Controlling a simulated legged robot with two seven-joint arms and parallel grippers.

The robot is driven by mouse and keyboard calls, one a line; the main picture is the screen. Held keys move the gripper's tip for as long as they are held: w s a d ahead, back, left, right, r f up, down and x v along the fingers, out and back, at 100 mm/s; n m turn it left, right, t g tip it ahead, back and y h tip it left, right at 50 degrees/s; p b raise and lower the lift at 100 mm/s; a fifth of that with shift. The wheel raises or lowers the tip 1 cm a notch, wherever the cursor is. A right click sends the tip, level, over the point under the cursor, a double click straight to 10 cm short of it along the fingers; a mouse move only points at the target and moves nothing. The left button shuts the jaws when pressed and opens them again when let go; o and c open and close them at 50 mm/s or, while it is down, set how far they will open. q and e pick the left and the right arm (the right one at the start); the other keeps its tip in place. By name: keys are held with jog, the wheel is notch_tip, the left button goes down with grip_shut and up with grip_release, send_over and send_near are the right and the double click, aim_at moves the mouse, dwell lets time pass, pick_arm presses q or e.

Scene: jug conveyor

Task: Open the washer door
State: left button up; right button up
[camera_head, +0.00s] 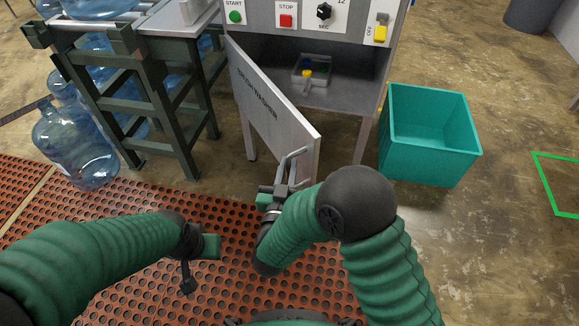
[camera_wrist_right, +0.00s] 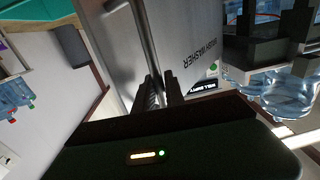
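The washer door (camera_head: 270,108), a grey metal panel lettered "BRUSH WASHER", is swung open at an angle below the control panel. Its bar handle (camera_head: 287,160) is near the free edge. My right gripper (camera_head: 282,188) is at the handle. In the right wrist view the handle (camera_wrist_right: 143,35) runs down between the two close-set dark fingers (camera_wrist_right: 162,92), which look shut on it. The door (camera_wrist_right: 190,45) also fills the middle there. My left gripper (camera_head: 188,278) is low over the mat, away from the door; its finger opening is not clear.
A teal bin (camera_head: 433,160) stands right of the washer. A dark green rack (camera_head: 155,100) and water jugs (camera_head: 78,150) are at left. A red perforated mat (camera_head: 130,225) covers the near floor.

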jog(key=o, duration=0.3)
jog(key=shift+w, duration=0.1)
jog(key=shift+o, duration=0.2)
